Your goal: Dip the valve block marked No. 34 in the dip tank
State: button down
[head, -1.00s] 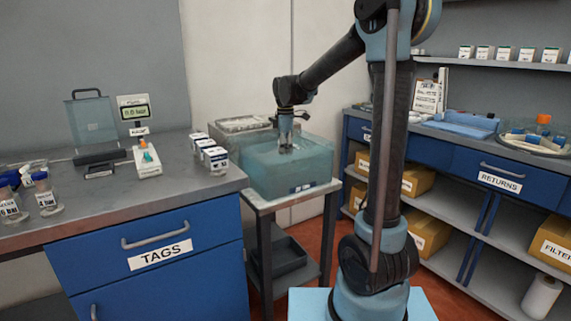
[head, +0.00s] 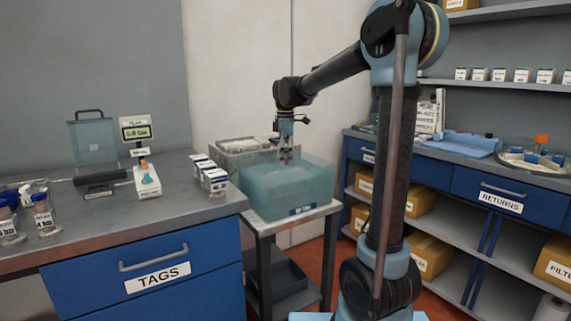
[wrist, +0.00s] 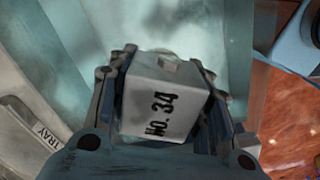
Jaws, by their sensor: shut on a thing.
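The valve block (wrist: 163,97) shows in the wrist view as a pale grey block with "NO. 34" on its face. My gripper (wrist: 160,75) is shut on it, with a finger on each side. In the head view my gripper (head: 286,156) points down over the dip tank (head: 275,192), a translucent blue-green box on a small grey stand. The fingertips are at about the level of the tank's top. I cannot tell from the head view whether the block touches the liquid.
A grey tray (head: 238,145) sits behind the tank; its "TRAY" label shows in the wrist view (wrist: 48,136). The RETURNS bench (head: 500,201) is on the right.

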jog(key=shift+r, duration=3.25)
jog(key=shift+a, duration=0.1)
